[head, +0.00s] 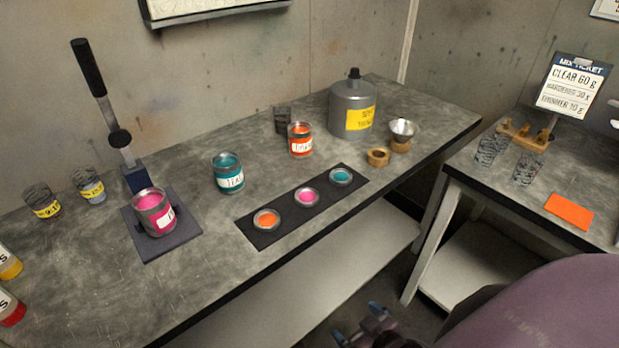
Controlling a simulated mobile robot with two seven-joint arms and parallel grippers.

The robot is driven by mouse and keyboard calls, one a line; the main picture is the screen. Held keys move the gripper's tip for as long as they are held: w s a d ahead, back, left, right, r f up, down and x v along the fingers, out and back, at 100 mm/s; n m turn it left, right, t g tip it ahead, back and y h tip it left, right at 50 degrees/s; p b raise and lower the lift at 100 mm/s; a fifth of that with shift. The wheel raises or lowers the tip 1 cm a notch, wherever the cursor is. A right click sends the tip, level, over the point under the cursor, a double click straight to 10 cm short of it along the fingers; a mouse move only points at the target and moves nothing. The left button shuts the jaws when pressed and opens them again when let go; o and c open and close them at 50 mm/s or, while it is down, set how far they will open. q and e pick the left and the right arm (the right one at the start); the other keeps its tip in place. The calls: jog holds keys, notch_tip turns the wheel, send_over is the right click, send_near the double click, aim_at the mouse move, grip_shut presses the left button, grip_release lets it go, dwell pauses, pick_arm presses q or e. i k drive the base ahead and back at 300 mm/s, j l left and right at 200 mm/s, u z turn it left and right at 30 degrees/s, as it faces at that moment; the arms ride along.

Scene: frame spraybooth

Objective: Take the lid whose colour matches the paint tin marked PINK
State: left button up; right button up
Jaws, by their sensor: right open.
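Three lids lie in a row on a black mat (257,239): an orange lid (267,219), a pink lid (307,196) in the middle and a teal lid (341,177). My right gripper (359,324) is at the bottom edge, open and empty, in front of the bench and apart from the lids. My left gripper is not in view.
A teal tin (228,174) and an orange tin (300,140) stand behind the mat. A lever press (118,137) stands behind the pink tin. A grey can (352,106), a wooden ring (378,157) and a funnel (403,129) are farther right. A side table (500,201) stands right.

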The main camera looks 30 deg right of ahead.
aim_at(306, 196)
jog(key=z, duration=0.95)
